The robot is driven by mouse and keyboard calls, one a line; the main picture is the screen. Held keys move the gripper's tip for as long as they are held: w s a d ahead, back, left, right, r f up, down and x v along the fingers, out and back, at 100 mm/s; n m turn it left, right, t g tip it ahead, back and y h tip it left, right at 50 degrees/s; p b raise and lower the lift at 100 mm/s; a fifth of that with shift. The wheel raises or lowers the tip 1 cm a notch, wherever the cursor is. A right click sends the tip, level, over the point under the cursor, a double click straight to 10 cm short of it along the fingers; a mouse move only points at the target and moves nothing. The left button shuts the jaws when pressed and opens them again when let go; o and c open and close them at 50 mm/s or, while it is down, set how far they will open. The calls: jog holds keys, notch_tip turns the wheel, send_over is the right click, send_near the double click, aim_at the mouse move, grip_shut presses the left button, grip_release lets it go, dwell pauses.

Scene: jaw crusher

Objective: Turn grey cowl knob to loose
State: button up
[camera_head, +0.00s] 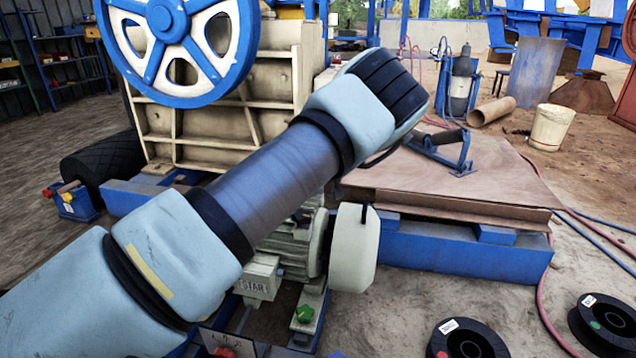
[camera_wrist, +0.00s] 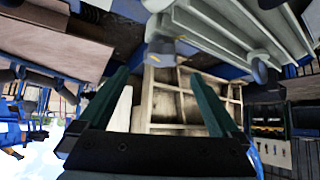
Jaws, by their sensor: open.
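I cannot clearly make out a grey cowl knob in either view. In the head view, a motor with a pale rounded cowl (camera_head: 355,250) stands low behind my arm, and my arm hides part of the motor. A green knob (camera_head: 305,313) sits on a base below the motor, and a red knob (camera_head: 222,352) shows at the bottom edge. In the wrist view my gripper (camera_wrist: 162,88) is open and empty, its two dark green fingers wide apart. The cream ribbed crusher frame (camera_wrist: 180,100) shows beyond and between the fingers, apart from them.
The crusher's blue flywheel (camera_head: 180,40) stands at the upper left. A brown plate stack (camera_head: 480,185) lies on a blue beam (camera_head: 450,255) to the right. Black spools (camera_head: 468,340) and hoses lie at the lower right. A white bucket (camera_head: 552,128) stands farther back on open ground.

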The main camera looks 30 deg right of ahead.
jog(key=shift+v, duration=1.85)
jog(key=w+a+r+n+g+y, duration=0.1)
jog(key=a+r+n+g+y, duration=0.2)
jog(key=a, duration=2.6)
jog(key=s+a+r+g, duration=0.2)
jog(key=s+a+r, duration=0.2)
jog(key=s+a, duration=0.65)
jog(key=s+a+r+g, duration=0.2)
jog(key=s+a+r, duration=0.2)
jog(key=s+a, duration=0.65)
notch_tip(320, 180, up, 27)
jog(key=m+p, duration=0.1)
jog(key=p, duration=2.6)
jog(key=shift+a+h, duration=0.35)
jog(key=shift+h, duration=0.05)
